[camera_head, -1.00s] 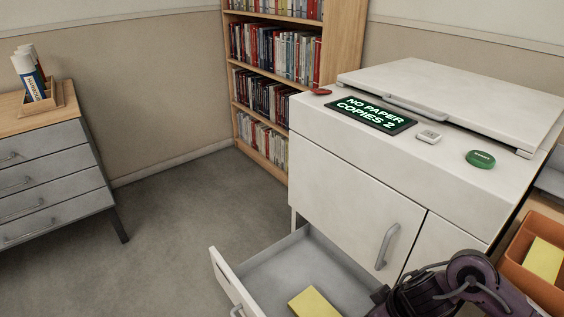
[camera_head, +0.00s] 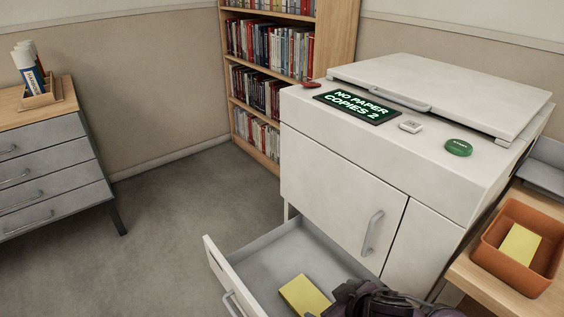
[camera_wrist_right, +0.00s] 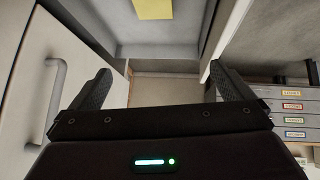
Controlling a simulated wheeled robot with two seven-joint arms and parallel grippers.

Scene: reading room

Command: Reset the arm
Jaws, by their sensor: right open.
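My right arm (camera_head: 385,302) comes in at the bottom of the head view, beside the copier's open paper drawer (camera_head: 262,262). Its fingertips are out of sight there. In the right wrist view my right gripper (camera_wrist_right: 160,92) is open, with nothing between its fingers. A yellow paper block (camera_head: 304,295) lies in the drawer; it also shows at the top of the right wrist view (camera_wrist_right: 153,9), beyond the fingers and apart from them. The white copier (camera_head: 345,185) has a lit display (camera_head: 358,106) reading "NO PAPER COPIES 2". My left gripper is not in view.
An orange bin (camera_head: 500,262) with a yellow block (camera_head: 520,243) stands on a wooden table at the right. A grey drawer cabinet (camera_head: 50,165) is at the left, a bookshelf (camera_head: 272,80) at the back. The floor (camera_head: 170,215) between them is clear.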

